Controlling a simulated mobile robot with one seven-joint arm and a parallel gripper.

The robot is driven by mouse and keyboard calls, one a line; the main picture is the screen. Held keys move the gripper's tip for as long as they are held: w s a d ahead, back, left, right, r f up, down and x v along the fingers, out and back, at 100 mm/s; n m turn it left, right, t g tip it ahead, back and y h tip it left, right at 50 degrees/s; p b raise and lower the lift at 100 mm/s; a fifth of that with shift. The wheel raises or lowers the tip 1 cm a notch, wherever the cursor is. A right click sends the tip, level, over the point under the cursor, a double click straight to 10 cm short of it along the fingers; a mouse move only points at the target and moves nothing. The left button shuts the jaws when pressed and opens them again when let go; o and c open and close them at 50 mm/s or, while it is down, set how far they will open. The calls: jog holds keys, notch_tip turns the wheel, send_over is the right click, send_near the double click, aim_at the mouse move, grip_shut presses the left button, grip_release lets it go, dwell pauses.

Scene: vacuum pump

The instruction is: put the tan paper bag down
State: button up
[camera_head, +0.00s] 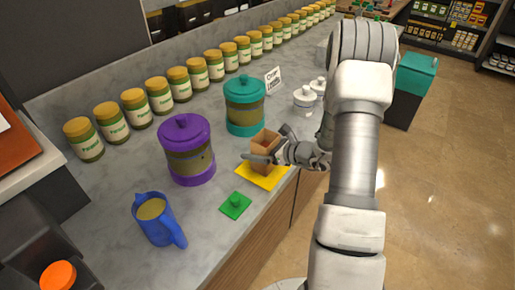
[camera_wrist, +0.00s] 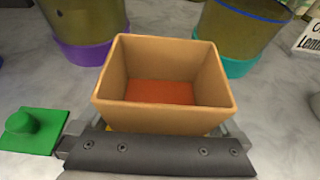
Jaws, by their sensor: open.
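The tan paper bag (camera_head: 264,151) stands upright on or just above a yellow mat (camera_head: 264,177) on the grey counter; contact with the mat is hard to tell. The wrist view shows the open-topped bag (camera_wrist: 165,118) from above, with something reddish-brown inside. My gripper (camera_head: 268,145) is at the bag, with its fingers open and one on either side of it. In the wrist view the finger bases show at both lower sides of the bag, and the fingertips are hidden behind it.
A purple-lidded canister (camera_head: 187,150) and a teal-lidded canister (camera_head: 244,105) stand behind the bag. Several yellow-lidded jars (camera_head: 159,94) line the back. The counter's front edge is close by.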

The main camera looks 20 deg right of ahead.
jog(key=v, duration=1.2)
jog(key=shift+b, duration=0.3)
